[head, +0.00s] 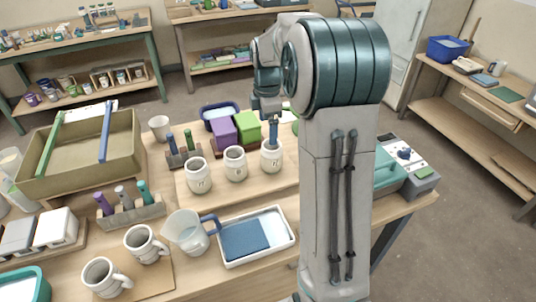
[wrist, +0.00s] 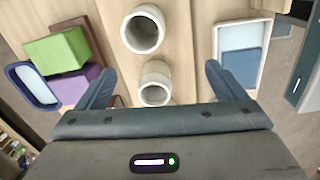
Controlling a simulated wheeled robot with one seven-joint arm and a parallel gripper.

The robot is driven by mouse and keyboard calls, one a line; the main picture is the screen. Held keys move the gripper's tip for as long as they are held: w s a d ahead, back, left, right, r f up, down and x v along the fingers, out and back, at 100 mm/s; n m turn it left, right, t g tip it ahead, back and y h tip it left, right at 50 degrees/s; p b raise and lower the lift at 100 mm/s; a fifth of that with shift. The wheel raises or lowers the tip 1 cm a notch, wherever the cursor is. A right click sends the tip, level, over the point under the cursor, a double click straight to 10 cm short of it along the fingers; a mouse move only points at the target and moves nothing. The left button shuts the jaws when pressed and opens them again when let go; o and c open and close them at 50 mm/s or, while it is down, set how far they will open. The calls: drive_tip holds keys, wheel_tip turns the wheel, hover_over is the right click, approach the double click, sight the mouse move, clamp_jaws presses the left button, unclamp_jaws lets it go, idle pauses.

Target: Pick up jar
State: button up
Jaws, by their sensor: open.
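Three white jars stand in a row on a wooden board in the head view: a left jar (head: 198,178), a middle jar (head: 235,165) and a right jar (head: 271,158). My gripper (head: 273,138) points down, its fingers overlapping the right jar's mouth in that view. In the wrist view, my open gripper (wrist: 159,75) has its two dark fingers apart with nothing held. One open-mouthed jar (wrist: 143,31) shows ahead of the fingertips, and another (wrist: 155,82) shows between the fingers, partly hidden by the gripper body. Contact cannot be told.
A purple block (head: 222,132) and a green block (head: 246,128) stand behind the jars. A large olive bin (head: 75,178) is at left.

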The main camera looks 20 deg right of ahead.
sight(271, 155)
drive_tip(key=shift+n, duration=0.9)
drive_tip(key=f, duration=0.3)
drive_tip(key=w+d+f, duration=0.1)
drive_tip(key=f, duration=0.2)
drive_tip(key=w+f, duration=0.1)
drive_tip(key=f, duration=0.2)
drive_tip(key=shift+w+d+f+p, duration=0.15)
drive_tip(key=shift+d+f+p, duration=0.1)
drive_tip(key=shift+d+p, duration=0.1)
drive_tip(key=shift+w+d+f+p, duration=0.15)
drive_tip(key=shift+f+p, duration=0.2)
drive_tip(key=shift+f, duration=1.2)
drive_tip(key=shift+d+f+p, duration=0.15)
drive_tip(key=shift+f+p, duration=0.15)
drive_tip(key=shift+f, duration=1.25)
drive_tip(key=c, duration=1.3)
drive_tip(key=shift+r, duration=0.1)
